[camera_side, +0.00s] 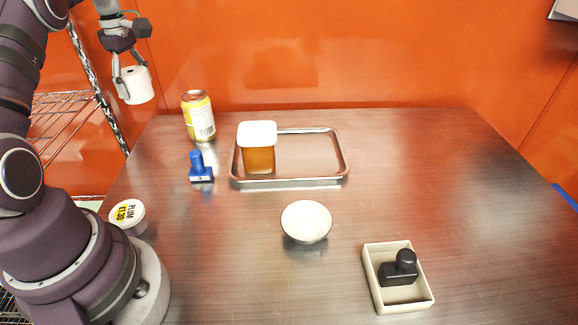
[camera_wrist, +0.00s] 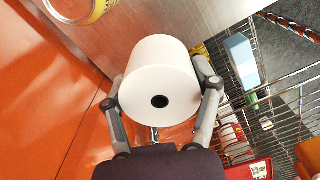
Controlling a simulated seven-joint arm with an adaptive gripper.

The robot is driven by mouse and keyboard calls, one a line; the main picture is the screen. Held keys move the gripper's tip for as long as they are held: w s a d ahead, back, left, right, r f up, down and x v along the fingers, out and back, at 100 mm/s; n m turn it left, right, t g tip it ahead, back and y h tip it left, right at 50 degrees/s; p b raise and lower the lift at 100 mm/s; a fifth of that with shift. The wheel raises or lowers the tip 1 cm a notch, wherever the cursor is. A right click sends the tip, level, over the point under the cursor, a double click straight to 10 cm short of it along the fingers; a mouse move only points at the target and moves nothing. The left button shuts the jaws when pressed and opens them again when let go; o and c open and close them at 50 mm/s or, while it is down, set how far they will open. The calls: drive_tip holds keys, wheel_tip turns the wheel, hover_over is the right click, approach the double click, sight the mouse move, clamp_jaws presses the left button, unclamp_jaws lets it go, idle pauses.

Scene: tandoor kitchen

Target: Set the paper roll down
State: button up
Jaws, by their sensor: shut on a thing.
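The paper roll (camera_side: 134,86) is a white cylinder with a dark core hole. My gripper (camera_side: 131,76) is shut on it and holds it in the air at the upper left of the side view, beyond the table's left edge in that picture. In the wrist view the roll (camera_wrist: 160,84) sits between the two fingers of my gripper (camera_wrist: 159,92), with its end and dark hole facing the camera. The metal table (camera_side: 440,190) lies below and to the right.
A yellow can (camera_side: 199,117), a blue-handled stamp (camera_side: 200,170) and a metal tray (camera_side: 315,158) with an amber tub (camera_side: 259,157) stand on the table. The right side is clear.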

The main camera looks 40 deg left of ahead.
drive_tip(key=shift+r, duration=0.7)
drive_tip(key=w+d+m, duration=0.3)
drive_tip(key=w+d, duration=0.1)
drive_tip(key=d, duration=0.5)
drive_tip(key=w+d+m, duration=0.2)
drive_tip(key=w+d, duration=0.2)
drive_tip(key=d, duration=0.5)
drive_tip(key=m, duration=1.2)
hover_over(272, 318)
wheel_tip(272, 318, down, 15)
drive_tip(key=shift+r, duration=0.1)
